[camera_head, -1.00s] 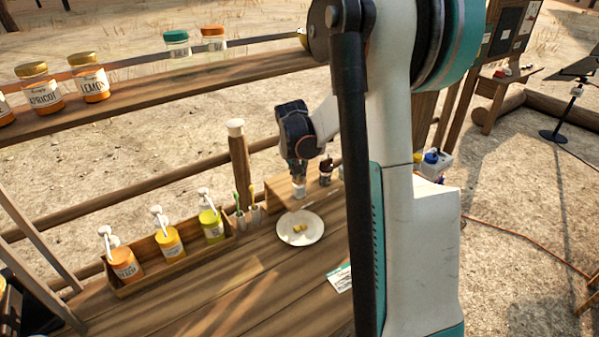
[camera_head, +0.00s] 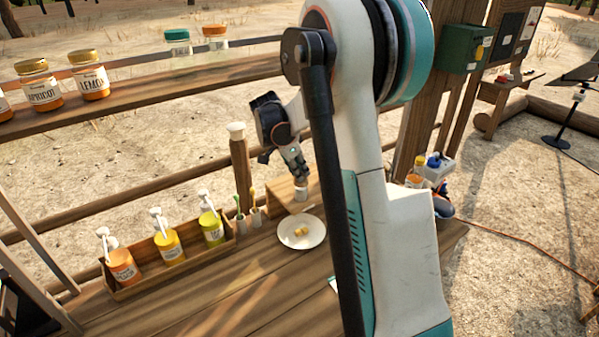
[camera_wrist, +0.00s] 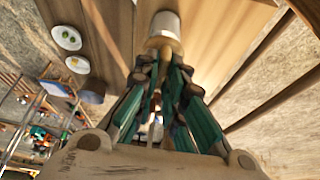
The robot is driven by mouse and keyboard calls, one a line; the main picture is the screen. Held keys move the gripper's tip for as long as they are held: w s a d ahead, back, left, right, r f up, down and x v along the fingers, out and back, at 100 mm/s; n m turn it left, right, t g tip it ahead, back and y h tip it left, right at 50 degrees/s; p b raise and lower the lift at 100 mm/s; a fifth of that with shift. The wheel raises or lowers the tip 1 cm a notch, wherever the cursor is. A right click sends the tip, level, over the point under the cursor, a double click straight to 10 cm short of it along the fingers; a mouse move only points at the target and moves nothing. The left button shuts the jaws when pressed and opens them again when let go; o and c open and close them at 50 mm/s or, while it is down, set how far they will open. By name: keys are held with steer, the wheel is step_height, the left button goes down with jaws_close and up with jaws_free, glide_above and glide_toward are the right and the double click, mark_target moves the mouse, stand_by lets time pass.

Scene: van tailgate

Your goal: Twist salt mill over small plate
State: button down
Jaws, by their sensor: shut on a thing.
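The small plate (camera_head: 292,242) is white and holds a couple of pale yellow pieces on the wooden counter. My gripper (camera_head: 298,170) is just behind the plate in the head view, beside a low wooden box. It is shut on the salt mill (camera_head: 301,194), whose pale end shows below the fingers. In the wrist view, my gripper (camera_wrist: 168,72) closes around the mill's narrow brown part, with its wide pale end (camera_wrist: 163,26) beyond. The fingers hide much of the mill. I cannot tell whether it touches the box.
The wooden box (camera_head: 278,194) stands behind the plate. Toothbrush cups (camera_head: 256,216) and a crate (camera_head: 185,262) of pump bottles are left of it. Jars stand on the shelf (camera_head: 160,88) above. My arm hides the counter's right part.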

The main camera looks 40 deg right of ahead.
steer(key=shift+m, duration=0.6)
steer(key=c, duration=1.7)
jaws_free()
steer(key=shift+r, duration=0.1)
steer(key=shift+w+a+r, duration=0.1)
steer(key=shift+a+r, duration=0.05)
steer(key=shift+r, duration=0.05)
steer(key=v, duration=0.2)
steer(key=shift+a+r, duration=0.1)
steer(key=shift+r, duration=0.25)
steer(key=w+a, duration=0.1)
steer(key=a, duration=0.3)
steer(key=w+a, duration=0.1)
steer(key=a, duration=0.2)
steer(key=w+a, duration=0.1)
steer(key=a, duration=0.3)
steer(key=shift+a+f, duration=0.15)
steer(key=shift+a, duration=0.15)
steer(key=shift+s, duration=0.1)
